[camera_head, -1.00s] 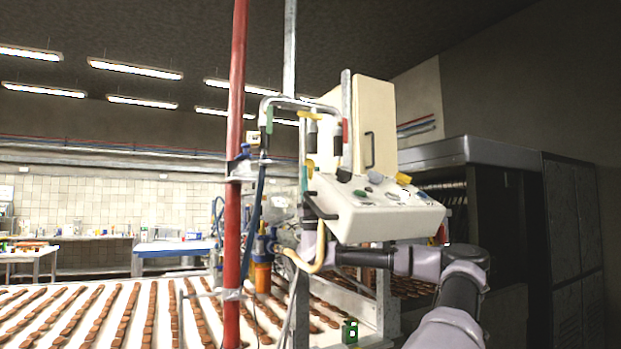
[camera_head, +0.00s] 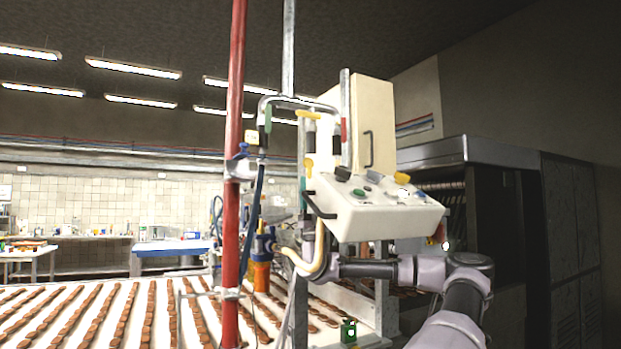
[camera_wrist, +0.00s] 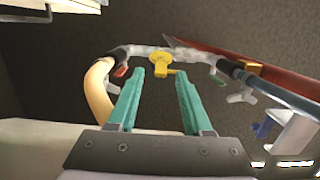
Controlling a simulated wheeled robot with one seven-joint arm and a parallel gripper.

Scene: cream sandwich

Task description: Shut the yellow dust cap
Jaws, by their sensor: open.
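A yellow cap (camera_wrist: 160,64) with a short side tab shows in the wrist view, on the grey curved pipe beyond my fingers. My gripper (camera_wrist: 161,76) is open, its two green fingers apart with nothing between them. The cap appears between and just beyond the fingertips; I cannot judge the distance or see contact. In the head view, the yellow piece (camera_head: 309,114) at the top middle of the pipe arch looks like the same cap. Whether it is fully open is too small to tell. My fingers are hard to make out in the head view.
A cream control box (camera_head: 375,215) stands close above my arm. A red post (camera_head: 234,190) rises on the left. A cream hose (camera_wrist: 97,90) curves left of my fingers. A conveyor (camera_head: 60,335) with rows of brown biscuits lies below. A dark cabinet (camera_head: 575,235) is at right.

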